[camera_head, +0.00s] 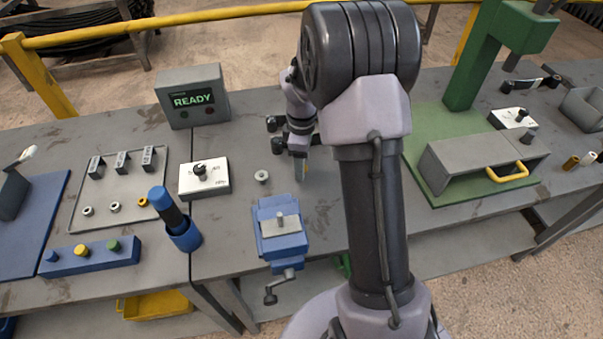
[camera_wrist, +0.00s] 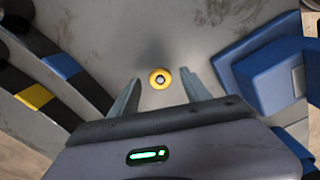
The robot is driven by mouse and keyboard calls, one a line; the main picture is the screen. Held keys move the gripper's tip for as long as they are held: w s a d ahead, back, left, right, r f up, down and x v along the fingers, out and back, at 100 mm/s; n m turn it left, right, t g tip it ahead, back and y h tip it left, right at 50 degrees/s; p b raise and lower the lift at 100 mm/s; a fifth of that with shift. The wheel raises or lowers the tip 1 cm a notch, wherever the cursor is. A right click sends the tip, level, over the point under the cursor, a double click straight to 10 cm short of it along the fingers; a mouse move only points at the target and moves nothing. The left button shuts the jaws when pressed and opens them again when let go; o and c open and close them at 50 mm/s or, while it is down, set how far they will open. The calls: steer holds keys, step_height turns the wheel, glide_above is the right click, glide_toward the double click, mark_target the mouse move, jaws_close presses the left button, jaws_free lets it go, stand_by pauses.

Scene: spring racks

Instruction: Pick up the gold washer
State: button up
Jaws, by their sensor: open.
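In the wrist view a small round gold washer (camera_wrist: 153,79), with a pale centre, lies between the two fingertips of my gripper (camera_wrist: 161,76). The fingers stand apart on either side, with a gap to the washer. I cannot tell the height between them. In the head view my gripper (camera_head: 300,170) points down at the bench, right of a grey ring (camera_head: 262,176) and above the blue vise (camera_head: 282,228). My arm covers much of that spot, and I cannot make out this washer there. Another gold ring (camera_head: 143,202) lies on the grey tray at left.
The vise also shows at right in the wrist view (camera_wrist: 270,72). Black handles with blue and yellow bands (camera_wrist: 65,68) lie at left there. A white knob box (camera_head: 204,180) and a READY box (camera_head: 193,98) stand left of my arm. A green-based press (camera_head: 470,75) stands right.

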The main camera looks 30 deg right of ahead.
steer(key=shift+r, duration=0.15)
steer(key=shift+f, duration=0.3)
stand_by(0.3)
steer(key=c, duration=1.1)
steer(key=shift+r, duration=0.15)
